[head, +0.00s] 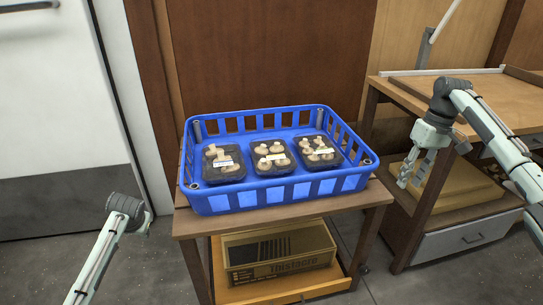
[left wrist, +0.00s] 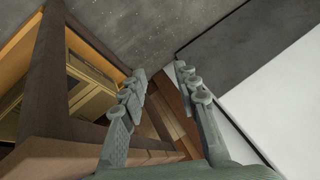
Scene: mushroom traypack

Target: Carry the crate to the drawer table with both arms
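A blue crate (head: 278,196) stands on a small wooden table (head: 343,199) in the middle of the head view. Three black trays of mushrooms (head: 223,163) sit in it in a row. My right gripper (head: 410,171) is to the right of the crate, apart from it, pointing down with its fingers spread and empty. My left arm comes in at the lower left; its gripper is hardly visible there. In the left wrist view the left gripper (left wrist: 158,82) has its fingers apart with nothing between them. The crate does not show in that view.
At the right stands a larger wooden table (head: 487,94) with a grey drawer (head: 467,238) below. A cardboard box (head: 278,252) lies on the small table's lower shelf. A white door (head: 60,110) is at the left. Grey floor (head: 160,265) is open at the front left.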

